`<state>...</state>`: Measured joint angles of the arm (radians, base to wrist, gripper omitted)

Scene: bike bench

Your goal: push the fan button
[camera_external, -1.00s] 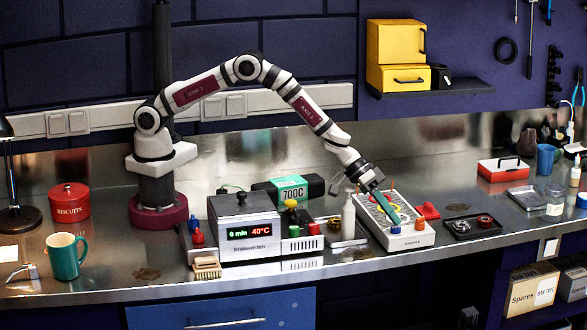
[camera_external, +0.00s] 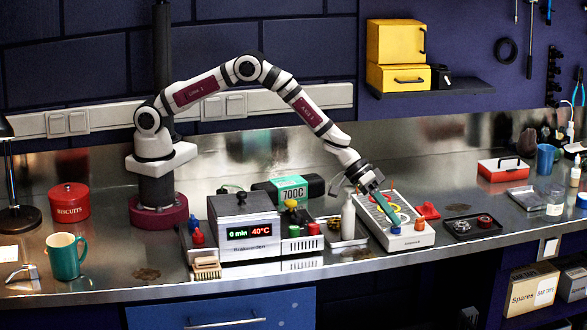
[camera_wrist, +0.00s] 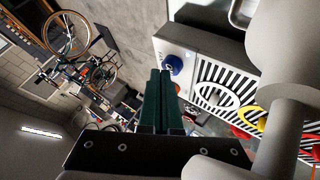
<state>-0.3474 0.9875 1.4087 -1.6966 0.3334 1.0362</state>
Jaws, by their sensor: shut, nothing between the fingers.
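A white box (camera_external: 412,241) with a striped top and coloured rings stands right of centre on the bench. My gripper (camera_external: 394,221), with teal fingers, is shut and empty. Its tips point down at the blue button, close above or against it; contact cannot be told. In the wrist view the blue button (camera_wrist: 174,63) shows just beside the closed fingertips (camera_wrist: 160,73).
A white bottle (camera_external: 348,217) stands left of the box. A grey machine (camera_external: 244,228) with a display is further left. A red wedge-shaped thing (camera_external: 427,211) and a dark tray (camera_external: 472,226) lie to the right. The bench front is mostly clear.

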